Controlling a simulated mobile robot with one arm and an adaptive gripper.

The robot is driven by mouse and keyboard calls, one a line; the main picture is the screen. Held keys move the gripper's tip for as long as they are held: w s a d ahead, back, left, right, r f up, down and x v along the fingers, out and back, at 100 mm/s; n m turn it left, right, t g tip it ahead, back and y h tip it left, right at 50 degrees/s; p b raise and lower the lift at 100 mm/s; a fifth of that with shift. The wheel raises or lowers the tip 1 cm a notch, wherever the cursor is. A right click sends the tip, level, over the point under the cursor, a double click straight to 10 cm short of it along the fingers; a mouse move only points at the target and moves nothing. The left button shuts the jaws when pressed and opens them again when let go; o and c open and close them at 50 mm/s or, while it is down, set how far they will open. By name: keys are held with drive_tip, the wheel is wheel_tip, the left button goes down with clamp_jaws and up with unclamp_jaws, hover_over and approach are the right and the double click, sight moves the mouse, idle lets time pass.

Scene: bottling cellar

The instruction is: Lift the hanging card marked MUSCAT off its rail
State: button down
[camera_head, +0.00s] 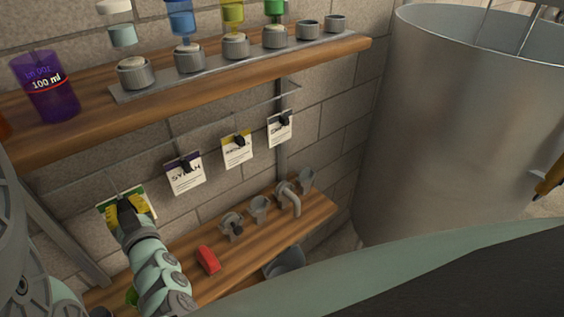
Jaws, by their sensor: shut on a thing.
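Several cards hang in a row on a thin rail (230,130) under the upper shelf. My gripper (126,207), with yellow fingers, is at the leftmost card (107,203), which has a green band, and is shut on it. My fingers and wrist hide any word on this card, so I cannot read MUSCAT there. To its right hang a purple-topped card (186,175) reading SYRAH, a yellow-topped card (237,150) and a dark-topped card (280,130). The words on the last two are too small to read surely. Each of these three has a black clip.
The upper wooden shelf (200,80) holds a purple 100 ml beaker (46,88) and a row of small grey cups. The lower shelf (225,265) holds a red block (207,260) and grey tap fittings (288,198). A large metal tank (450,130) stands at right.

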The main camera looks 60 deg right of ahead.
drive_tip(key=shift+v, duration=1.25)
